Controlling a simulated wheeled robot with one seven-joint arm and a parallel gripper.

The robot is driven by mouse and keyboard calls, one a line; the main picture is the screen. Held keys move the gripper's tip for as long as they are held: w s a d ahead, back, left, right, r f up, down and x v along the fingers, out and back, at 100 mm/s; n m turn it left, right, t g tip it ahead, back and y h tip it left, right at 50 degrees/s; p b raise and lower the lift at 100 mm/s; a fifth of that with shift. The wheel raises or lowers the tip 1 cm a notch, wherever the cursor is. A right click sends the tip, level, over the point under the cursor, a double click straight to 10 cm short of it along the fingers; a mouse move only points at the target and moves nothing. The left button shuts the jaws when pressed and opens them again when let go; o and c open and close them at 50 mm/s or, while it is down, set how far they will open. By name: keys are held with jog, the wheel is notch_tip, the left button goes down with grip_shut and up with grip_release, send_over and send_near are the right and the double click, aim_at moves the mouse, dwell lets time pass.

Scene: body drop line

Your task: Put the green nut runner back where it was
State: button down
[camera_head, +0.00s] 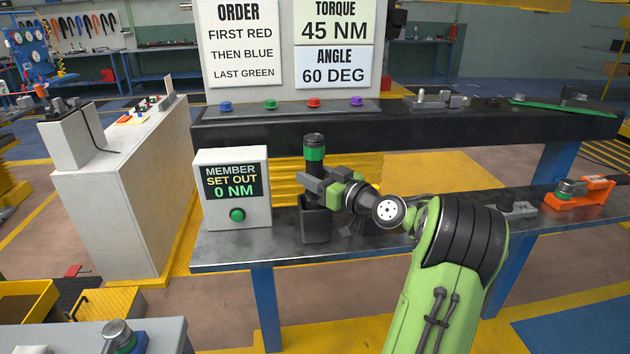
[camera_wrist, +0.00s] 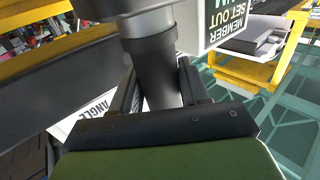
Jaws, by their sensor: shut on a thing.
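The green nut runner (camera_head: 314,152) is a dark upright cylinder with a green band near its top. My gripper (camera_head: 328,188) is shut around its middle, coming from the right. A dark square holder (camera_head: 316,226) stands on the lower bench directly below the tool. The tool's lower end meets the holder's top in the head view; I cannot tell how far it sits inside. In the wrist view the tool's dark and grey body (camera_wrist: 155,70) stands between the fingers (camera_wrist: 158,92). Its lower tip is hidden there.
A box with a screen reading "MEMBER SET OUT 0 NM" (camera_head: 232,190) stands close left of the holder. The black shelf (camera_head: 400,128) with coloured buttons runs above and behind. An orange tool with a green band (camera_head: 578,192) lies at the bench's right end.

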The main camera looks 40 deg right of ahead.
jog(key=c, duration=0.6)
grip_release()
jog(key=shift+o, duration=0.2)
jog(key=shift+s, duration=0.1)
jog(key=s, duration=1.2)
jog(key=w+a+f+n+g+y, duration=0.1)
jog(key=w+a+f+g, duration=0.15)
jog(key=a, duration=0.55)
jog(key=w+a+f+n+g+y, duration=0.1)
jog(key=a+g, duration=0.2)
jog(key=a, duration=0.4)
jog(key=w+a+f+n+g, duration=0.1)
jog(key=w+a+f+g, duration=0.15)
jog(key=a, duration=0.55)
jog(key=s+a+f+m+g+h, duration=0.1)
jog(key=s+a+g, duration=0.1)
jog(key=s, duration=0.8)
jog(key=s+a+f+m+g+h, duration=0.1)
jog(key=s+a, duration=0.4)
jog(key=s, duration=0.5)
jog(key=shift+a+m+g+h+b, duration=0.2)
jog(key=shift+m+g+h+b, duration=0.25)
jog(key=shift+m+g, duration=0.3)
